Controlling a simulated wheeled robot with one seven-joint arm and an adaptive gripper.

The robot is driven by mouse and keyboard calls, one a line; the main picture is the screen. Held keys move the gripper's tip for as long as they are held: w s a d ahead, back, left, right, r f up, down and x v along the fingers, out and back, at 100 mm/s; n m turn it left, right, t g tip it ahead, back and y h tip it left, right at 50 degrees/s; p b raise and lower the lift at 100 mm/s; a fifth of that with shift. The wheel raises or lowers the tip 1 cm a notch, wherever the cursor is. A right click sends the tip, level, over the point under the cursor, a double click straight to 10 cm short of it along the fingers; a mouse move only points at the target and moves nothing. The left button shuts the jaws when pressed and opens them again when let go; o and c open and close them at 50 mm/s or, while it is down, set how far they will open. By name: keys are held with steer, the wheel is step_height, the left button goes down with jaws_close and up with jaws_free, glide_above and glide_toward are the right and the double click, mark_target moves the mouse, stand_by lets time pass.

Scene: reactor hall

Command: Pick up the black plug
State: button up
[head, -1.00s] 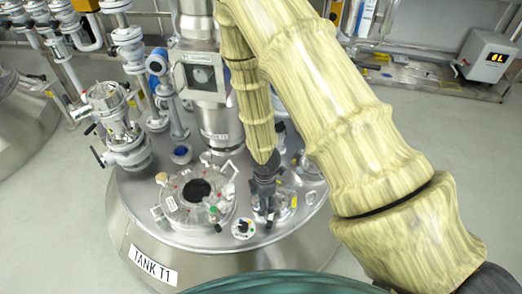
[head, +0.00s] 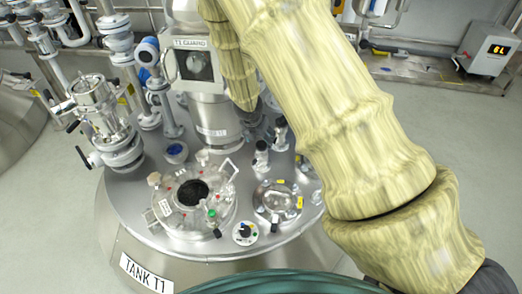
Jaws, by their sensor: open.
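Several small black parts show on the tank top, and I cannot tell for sure which one is the black plug. One is the black top of a short pale post (head: 261,157) right of the central column. Another black-topped post (head: 280,134) stands just behind it, close to my arm. A dark part, which seems to be my gripper (head: 252,118), shows small below the tip of the bamboo-like sleeve, beside the column. Its fingers are hard to make out. I see nothing held in it. It is above and behind the front black-topped post.
An open round hatch (head: 190,205) with clamps is at the front of the tank (head: 150,235). A blue cap (head: 176,152), pipes and valves (head: 112,118) crowd the left.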

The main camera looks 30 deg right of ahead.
mark_target(262, 144)
steer(key=x, duration=0.1)
steer(key=b+x, duration=0.1)
steer(key=x, duration=0.1)
steer(key=b+x, duration=0.1)
steer(key=x, duration=0.1)
steer(key=shift+s+a+f, duration=0.15)
steer(key=shift+s, duration=0.15)
steer(key=shift+w+f+b, duration=0.2)
steer(key=shift+f+b, duration=0.1)
steer(key=shift+f, duration=0.15)
steer(key=c, duration=1.2)
steer(key=shift+c, duration=0.2)
steer(key=shift+r, duration=0.15)
step_height(262, 144, up, 9)
steer(key=p, duration=0.7)
steer(key=shift+r, duration=0.45)
